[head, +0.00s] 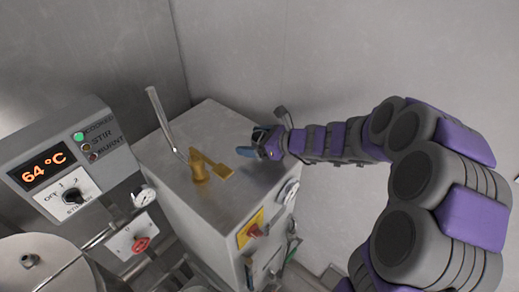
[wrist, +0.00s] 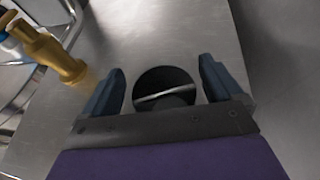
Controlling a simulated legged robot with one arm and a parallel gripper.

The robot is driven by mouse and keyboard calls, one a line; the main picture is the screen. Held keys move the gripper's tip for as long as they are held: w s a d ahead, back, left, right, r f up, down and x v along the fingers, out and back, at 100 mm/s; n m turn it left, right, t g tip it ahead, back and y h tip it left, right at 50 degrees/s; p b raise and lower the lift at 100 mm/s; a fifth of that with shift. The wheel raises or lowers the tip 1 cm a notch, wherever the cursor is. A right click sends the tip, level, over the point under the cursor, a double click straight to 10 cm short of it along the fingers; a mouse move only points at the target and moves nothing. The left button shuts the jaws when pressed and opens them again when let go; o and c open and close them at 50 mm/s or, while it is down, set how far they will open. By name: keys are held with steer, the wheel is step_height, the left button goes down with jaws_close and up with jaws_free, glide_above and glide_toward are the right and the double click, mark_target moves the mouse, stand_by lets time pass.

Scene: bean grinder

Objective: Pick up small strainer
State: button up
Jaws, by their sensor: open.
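My gripper (head: 262,142) is low over the right part of the steel cabinet top (head: 215,115). In the wrist view my gripper (wrist: 161,72) has its two dark blue fingers apart. Between them is a dark round thing (wrist: 150,78) with a pale bar across it. It may be the small strainer or a round opening; I cannot tell which. I cannot tell whether the fingers touch it. In the head view my gripper hides this spot.
A brass fitting (head: 199,168) with a steel lever (head: 160,118) stands on the cabinet top; the brass fitting also shows in the wrist view (wrist: 52,55). A control box (head: 65,165) reading 64 °C is at the left. Walls stand behind and right.

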mark_target(258, 131)
steer(key=shift+a, duration=0.2)
steer(key=shift+d, duration=0.6)
steer(key=shift+d+r, duration=0.1)
steer(key=shift+d, duration=0.55)
steer(key=shift+c, duration=1.4)
steer(key=shift+a, duration=0.15)
steer(key=c, duration=0.3)
steer(key=shift+a, duration=0.8)
steer(key=c, duration=0.5)
steer(key=shift+d, duration=0.5)
steer(key=shift+w+d+r, duration=0.1)
steer(key=shift+d+r, duration=0.05)
steer(key=shift+r, duration=0.4)
step_height(258, 131, up, 2)
steer(key=shift+r+p, duration=0.1)
steer(key=shift+p, duration=0.5)
steer(key=shift+s+r, duration=0.25)
steer(key=shift+s, duration=0.05)
steer(key=s+d, duration=0.3)
steer(key=s, duration=0.3)
steer(key=s+d+r, duration=0.1)
steer(key=s+d, duration=0.3)
steer(key=s, duration=0.3)
steer(key=shift+d+p, duration=0.25)
steer(key=shift+p, duration=0.2)
